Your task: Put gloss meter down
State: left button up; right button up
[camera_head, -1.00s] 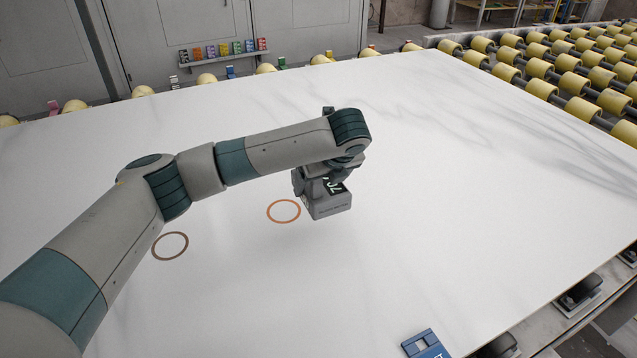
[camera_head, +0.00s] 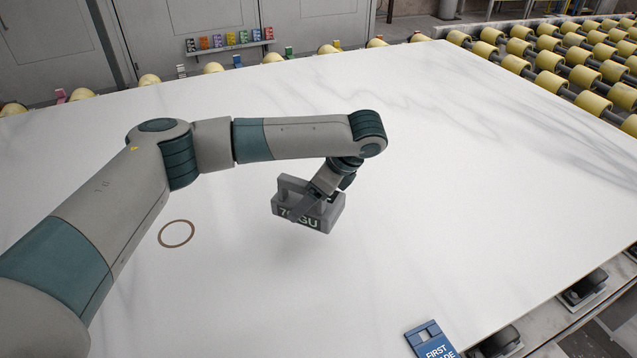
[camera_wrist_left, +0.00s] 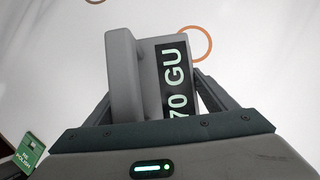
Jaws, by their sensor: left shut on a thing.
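The gloss meter (camera_head: 325,217) is a grey block with a raised handle and a dark display reading "70 GU". My left gripper (camera_head: 318,190) is shut on it and holds it over the white slab (camera_head: 480,190), with a soft shadow below; the gap to the slab is hard to judge. In the left wrist view the gloss meter (camera_wrist_left: 150,75) sits between the fingers, its display facing the camera. An orange ring mark (camera_wrist_left: 195,42) shows just beyond it there; in the head view the meter and gripper hide this ring. My right gripper is not in view.
A brown ring mark (camera_head: 176,234) lies on the slab to the left. A blue "FIRST" grade block (camera_head: 430,340) stands at the front edge. A green "RE POLISH" block (camera_wrist_left: 32,152) shows in the wrist view. Yellow rollers (camera_head: 560,75) lie behind right. The slab around the meter is clear.

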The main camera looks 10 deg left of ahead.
pick_arm(q)
jog(key=s+a+r+n+g+h, duration=0.1)
jog(key=s+a+n+g+h, duration=0.2)
jog(key=s+n, duration=0.7)
jog(key=s+a+r+n+g+h, duration=0.1)
jog(key=s+a+n+g+h, duration=0.1)
jog(key=s+n, duration=0.8)
jog(key=shift+s+a+r+n+g+h, duration=0.25)
jog(key=shift+a+n+g+h, duration=0.25)
jog(key=shift+g, duration=0.7)
jog(key=shift+w+a, duration=0.1)
